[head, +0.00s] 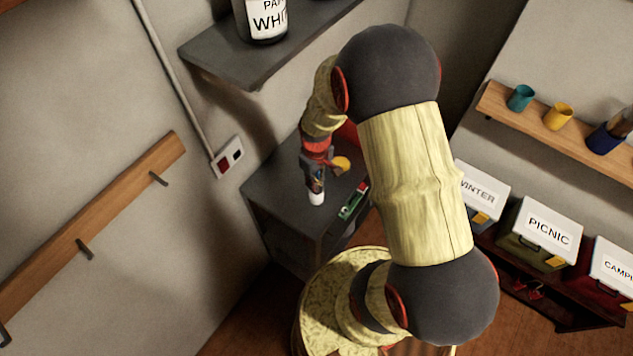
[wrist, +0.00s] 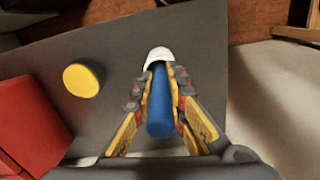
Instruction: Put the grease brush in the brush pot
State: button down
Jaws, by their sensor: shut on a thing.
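My gripper (head: 316,183) is low over the dark cabinet top, beyond my arm in the head view. It is shut on a blue handle-like thing with a white end (head: 317,198). In the wrist view the blue length (wrist: 160,105) lies between the fingers and its white end (wrist: 158,56) points away from me. I cannot tell for sure that it is the grease brush, or whether its end touches the cabinet top. A dark blue pot (head: 604,139) with brush-like things in it stands on the wooden shelf at the right; it looks like the brush pot.
The grey cabinet top (head: 275,192) bears a yellow round thing (wrist: 84,78), a red block-like thing (wrist: 30,125) and a green-and-red item (head: 352,202). Teal (head: 521,97) and yellow (head: 559,115) cups share the wooden shelf (head: 535,123). Labelled boxes (head: 543,238) stand below it. A grey shelf (head: 225,62) overhangs.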

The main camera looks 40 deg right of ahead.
jog(key=c, duration=1.8)
grip_release()
notch_tip(320, 180, up, 12)
jog(key=shift+a+r, duration=0.1)
jog(key=shift+r, duration=0.05)
jog(key=s+a+r+t, duration=0.2)
jog(key=s+a+r, duration=0.2)
jog(key=r, duration=0.3)
jog(key=s+a+r+m+t, duration=0.1)
jog(key=s+a+r, duration=0.3)
jog(key=r, duration=0.4)
jog(key=s+a+r+m+t, duration=0.1)
jog(key=s+a+r, duration=0.3)
jog(key=r, duration=0.4)
jog(key=shift+r+t, duration=0.15)
jog(key=shift+t, duration=0.65)
jog(key=shift+s, duration=0.1)
